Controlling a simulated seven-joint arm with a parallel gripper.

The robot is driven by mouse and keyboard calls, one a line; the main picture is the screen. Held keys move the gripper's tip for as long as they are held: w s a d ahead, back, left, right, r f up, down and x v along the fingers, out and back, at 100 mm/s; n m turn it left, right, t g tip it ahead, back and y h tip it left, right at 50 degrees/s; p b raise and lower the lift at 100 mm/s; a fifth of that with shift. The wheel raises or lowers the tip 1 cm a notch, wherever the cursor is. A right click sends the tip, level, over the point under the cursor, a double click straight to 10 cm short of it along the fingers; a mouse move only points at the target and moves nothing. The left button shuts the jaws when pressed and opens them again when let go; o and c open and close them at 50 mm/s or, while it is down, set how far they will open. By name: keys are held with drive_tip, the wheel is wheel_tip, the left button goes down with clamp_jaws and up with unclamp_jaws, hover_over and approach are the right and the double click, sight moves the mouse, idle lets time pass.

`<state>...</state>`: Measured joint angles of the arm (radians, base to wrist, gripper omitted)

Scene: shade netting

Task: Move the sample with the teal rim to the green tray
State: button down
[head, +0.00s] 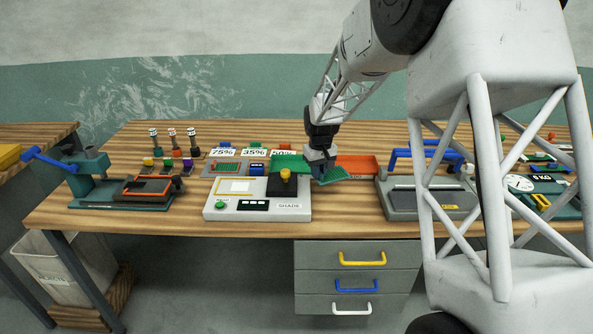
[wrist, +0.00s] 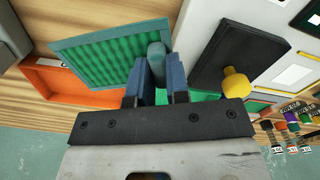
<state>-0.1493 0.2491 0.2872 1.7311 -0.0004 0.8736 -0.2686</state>
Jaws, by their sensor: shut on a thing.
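The sample with the teal rim (wrist: 105,72) is a square of green mesh in the wrist view. In the head view it (head: 336,176) hangs tilted below my gripper (head: 318,166), to its right. In the wrist view my gripper (wrist: 157,85) is shut on the grey-blue tab at the sample's edge. The green tray (head: 288,160) lies just left of my gripper in the head view, partly hidden behind the black block with the yellow knob. Only a strip of green shows beside the fingers in the wrist view. The sample appears near the orange tray (head: 360,162).
The white SHADE device (head: 235,208) with its black block (head: 284,188) and yellow knob stands in front of the green tray. Another sample (head: 226,168) lies at the back left near percentage cards. A grey machine with a blue handle (head: 430,152) stands right. A teal press (head: 90,185) stands left.

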drive_tip(key=w+a+m, duration=0.2)
drive_tip(key=w+a, duration=0.4)
drive_tip(key=w, duration=0.3)
drive_tip(key=w+a+r+m, duration=0.1)
drive_tip(key=w+a+m, duration=0.1)
drive_tip(key=w+a, duration=0.4)
drive_tip(key=w, duration=0.3)
drive_tip(key=shift+w+r+m, duration=0.3)
drive_tip(key=shift+m, duration=0.1)
drive_tip(key=shift+f, duration=3.15)
drive_tip(key=shift+f, duration=0.1)
drive_tip(key=shift+f, duration=1.75)
drive_tip(key=shift+f, duration=0.15)
drive_tip(key=c, duration=1.1)
unclamp_jaws()
